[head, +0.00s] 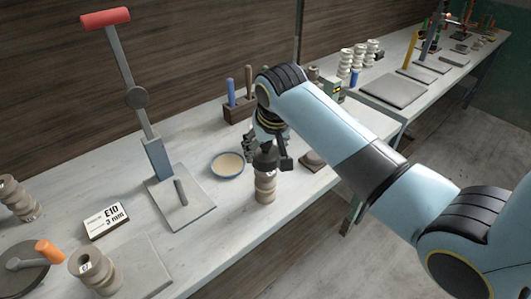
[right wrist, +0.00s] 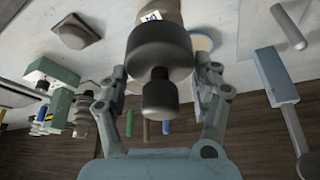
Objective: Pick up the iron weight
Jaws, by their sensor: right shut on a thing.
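The iron weight (head: 265,160) is a dark, round, stepped piece with a knob, directly above a beige ribbed stack (head: 265,187) near the table's front edge. My right gripper (head: 270,148) is over it, with its fingers around its upper part. In the right wrist view the weight (right wrist: 160,50) fills the space between the fingers of the right gripper (right wrist: 161,82), its narrower knob toward the camera. The right gripper is shut on the weight. I cannot tell whether the weight still touches the stack. My left gripper is not in view.
A blue-rimmed dish (head: 227,164) lies just left of the stack. A lever press (head: 180,205) with a red handle stands further left, near a label card (head: 106,221). A block with upright handles (head: 238,112) stands behind. A small grey block (head: 312,161) is to the right.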

